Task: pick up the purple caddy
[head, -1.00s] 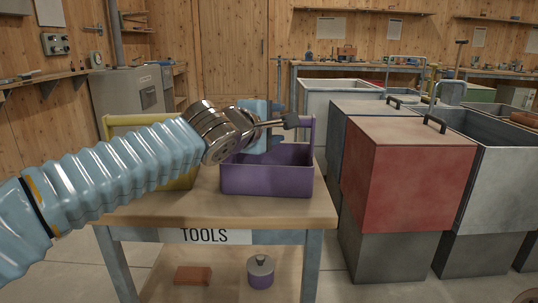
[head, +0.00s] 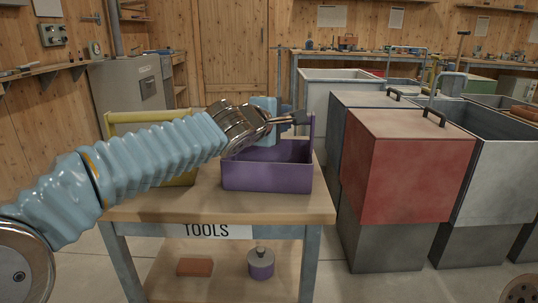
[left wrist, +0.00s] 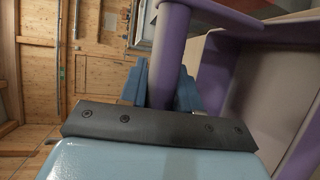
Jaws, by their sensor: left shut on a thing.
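The purple caddy (head: 267,177) stands on the wooden top of the table marked TOOLS (head: 208,231), and its base looks to rest on the wood. My left gripper (head: 272,124) is above the caddy, shut on its handle bar. In the left wrist view the purple handle (left wrist: 170,50) runs between the two blue fingers (left wrist: 160,88), with the caddy's open inside to the right. My arm and gripper hide part of the caddy's handle and back in the head view. My right gripper is not in view.
A yellow caddy (head: 145,117) stands left of the purple one, partly behind my arm. A red bin (head: 405,175) and grey bins stand close to the table's right. A brick (head: 195,267) and a purple lidded pot (head: 261,265) sit on the lower shelf.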

